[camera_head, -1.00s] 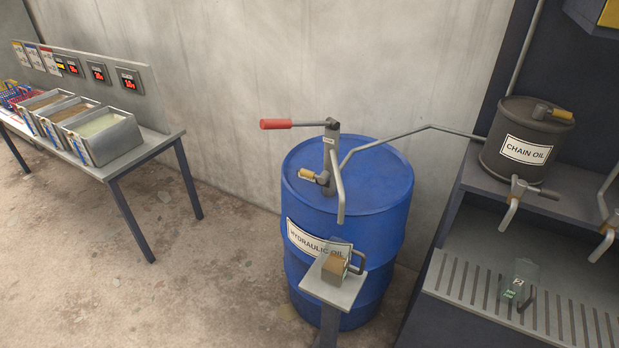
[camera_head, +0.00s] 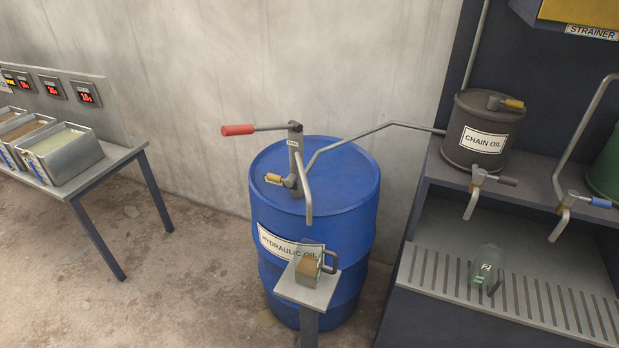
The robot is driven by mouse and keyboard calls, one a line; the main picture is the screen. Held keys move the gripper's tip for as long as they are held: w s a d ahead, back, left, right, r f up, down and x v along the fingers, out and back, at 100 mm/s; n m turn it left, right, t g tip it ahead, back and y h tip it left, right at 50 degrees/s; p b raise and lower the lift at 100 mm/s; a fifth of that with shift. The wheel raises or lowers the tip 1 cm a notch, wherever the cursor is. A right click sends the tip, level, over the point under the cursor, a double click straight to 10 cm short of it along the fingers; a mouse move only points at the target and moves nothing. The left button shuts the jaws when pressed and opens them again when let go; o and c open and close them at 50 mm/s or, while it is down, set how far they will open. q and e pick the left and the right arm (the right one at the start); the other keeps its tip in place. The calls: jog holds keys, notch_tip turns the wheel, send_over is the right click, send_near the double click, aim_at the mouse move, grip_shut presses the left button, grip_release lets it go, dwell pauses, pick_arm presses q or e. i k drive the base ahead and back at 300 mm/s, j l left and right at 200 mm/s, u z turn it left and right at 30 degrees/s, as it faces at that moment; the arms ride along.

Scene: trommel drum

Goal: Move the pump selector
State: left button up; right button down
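A pump with a red-handled crank (camera_head: 238,130) stands on top of the blue hydraulic oil drum (camera_head: 345,195). The pump selector (camera_head: 276,179), a small lever with a yellow-orange grip, sits low on the pump column and points left. A curved spout (camera_head: 308,195) hangs down from the column over the drum's front edge. A pipe (camera_head: 345,140) runs from the pump to the dark chain oil container (camera_head: 482,135). Neither of my grippers shows in the view.
A small stand (camera_head: 307,292) in front of the drum holds a jug (camera_head: 309,267) below the spout. The rack at right has a slatted tray (camera_head: 440,275) with a clear container (camera_head: 485,265) on it, and taps above. A table (camera_head: 105,160) with metal bins stands at left. Floor between is clear.

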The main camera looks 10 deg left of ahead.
aim_at(290, 181)
jog(key=i+j+z, duration=0.1)
jog(key=j+z, duration=0.55)
jog(key=z, duration=0.15)
jog(key=j+z, duration=0.7)
jog(key=z, duration=0.15)
